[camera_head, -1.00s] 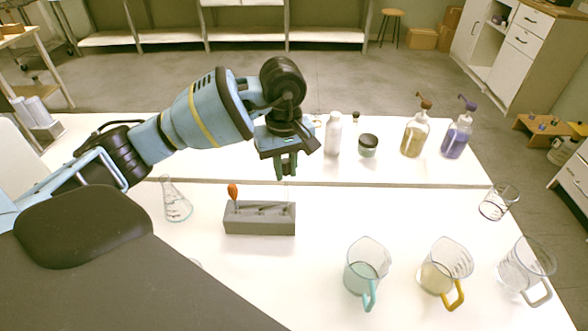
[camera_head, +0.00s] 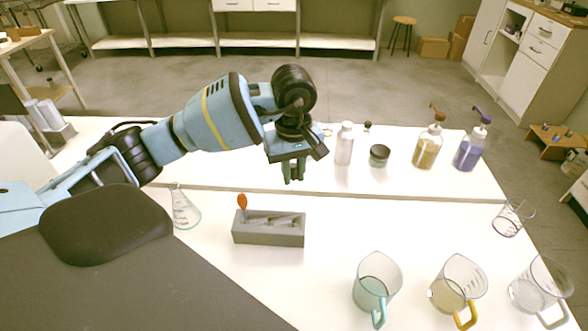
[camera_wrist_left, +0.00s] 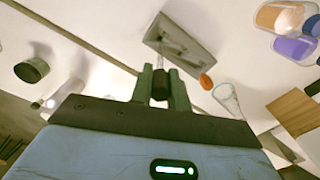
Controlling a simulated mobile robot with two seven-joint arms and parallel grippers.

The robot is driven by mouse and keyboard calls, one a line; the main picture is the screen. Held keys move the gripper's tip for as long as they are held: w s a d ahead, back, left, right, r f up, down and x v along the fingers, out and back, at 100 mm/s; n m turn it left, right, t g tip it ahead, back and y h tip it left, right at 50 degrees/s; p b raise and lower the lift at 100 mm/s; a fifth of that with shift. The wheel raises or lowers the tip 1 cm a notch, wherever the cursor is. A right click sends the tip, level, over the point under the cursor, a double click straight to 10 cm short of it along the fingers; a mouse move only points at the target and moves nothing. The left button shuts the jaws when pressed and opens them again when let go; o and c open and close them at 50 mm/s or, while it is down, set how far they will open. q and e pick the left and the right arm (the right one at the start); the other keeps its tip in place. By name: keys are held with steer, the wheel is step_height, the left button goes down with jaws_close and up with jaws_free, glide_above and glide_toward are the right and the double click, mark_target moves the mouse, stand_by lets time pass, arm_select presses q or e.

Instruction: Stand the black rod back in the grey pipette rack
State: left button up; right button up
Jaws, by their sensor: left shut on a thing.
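My left gripper (camera_head: 293,176) is shut on the black rod (camera_wrist_left: 160,84), whose dark end shows between its fingers in the left wrist view. A thin clear stem seems to run from it toward the rack, but it is faint. In the head view the gripper is above the table, up and behind the grey pipette rack (camera_head: 268,233) and apart from it. The rack also shows in the left wrist view (camera_wrist_left: 190,47). An orange-topped pipette (camera_head: 242,202) stands at the rack's left end; the slots to its right look empty. My right gripper is out of view.
A glass flask (camera_head: 185,211) stands left of the rack. Three jugs, one with a teal handle (camera_head: 378,290), stand at front right. A white bottle (camera_head: 345,146), a dark-lidded jar (camera_head: 379,156) and two pump bottles stand behind.

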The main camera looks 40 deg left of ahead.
arm_select(q)
steer(key=shift+f+b, duration=0.65)
steer(key=shift+f, duration=1.05)
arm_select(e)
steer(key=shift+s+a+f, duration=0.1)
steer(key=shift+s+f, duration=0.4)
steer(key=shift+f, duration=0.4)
arm_select(q)
steer(key=shift+f, duration=0.3)
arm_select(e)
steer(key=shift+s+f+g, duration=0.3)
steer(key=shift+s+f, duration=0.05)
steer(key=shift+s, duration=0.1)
arm_select(q)
steer(key=shift+f, duration=0.15)
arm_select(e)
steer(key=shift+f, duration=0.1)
